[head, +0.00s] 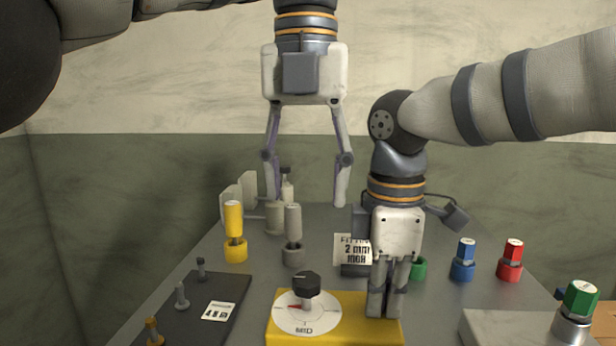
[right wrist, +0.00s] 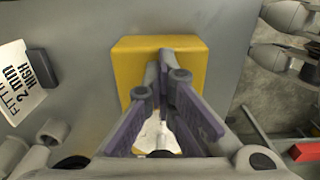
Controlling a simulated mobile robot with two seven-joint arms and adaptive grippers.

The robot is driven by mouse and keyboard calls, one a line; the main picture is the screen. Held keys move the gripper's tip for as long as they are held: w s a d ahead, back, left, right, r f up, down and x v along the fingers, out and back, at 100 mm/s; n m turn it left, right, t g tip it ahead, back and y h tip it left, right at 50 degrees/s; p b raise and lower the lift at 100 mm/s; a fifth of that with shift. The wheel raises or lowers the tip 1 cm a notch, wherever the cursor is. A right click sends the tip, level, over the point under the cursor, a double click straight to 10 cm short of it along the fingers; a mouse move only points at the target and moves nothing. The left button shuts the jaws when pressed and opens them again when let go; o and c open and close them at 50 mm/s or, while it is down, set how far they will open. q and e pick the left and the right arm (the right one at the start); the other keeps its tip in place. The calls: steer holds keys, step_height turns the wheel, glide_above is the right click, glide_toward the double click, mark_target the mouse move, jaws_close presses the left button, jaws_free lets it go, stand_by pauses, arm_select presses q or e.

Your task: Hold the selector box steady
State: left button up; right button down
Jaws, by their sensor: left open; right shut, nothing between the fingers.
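The selector box (head: 340,335) is yellow, at the front centre of the table. Its white dial (head: 306,318) is marked "MID", with a red pointer mark and a black knob (head: 306,285). My right gripper (head: 384,310) is shut and empty, pointing down over the box's right part, beside the dial. In the right wrist view the fingertips lie over the yellow top (right wrist: 190,60); whether they touch it I cannot tell. My left gripper (head: 305,196) is open and empty, pointing down over the far part of the table, well behind the box.
A yellow-capped post (head: 234,220) and grey posts (head: 293,222) stand left of centre. A dark plate (head: 190,308) with pegs lies front left. A "2 mm" sign (head: 352,250) stands behind the box. Green, blue (head: 465,258) and red (head: 511,260) fittings stand at right.

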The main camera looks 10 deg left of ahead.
steer(key=shift+d+f, duration=0.1)
steer(key=shift+f, duration=0.45)
steer(key=shift+w+r, duration=0.1)
steer(key=shift+r, duration=2.8)
steer(key=shift+r, duration=0.1)
steer(key=shift+r, duration=1.4)
steer(key=shift+r, duration=1.45)
step_height(320, 180, up, 8)
steer(key=shift+f, duration=0.25)
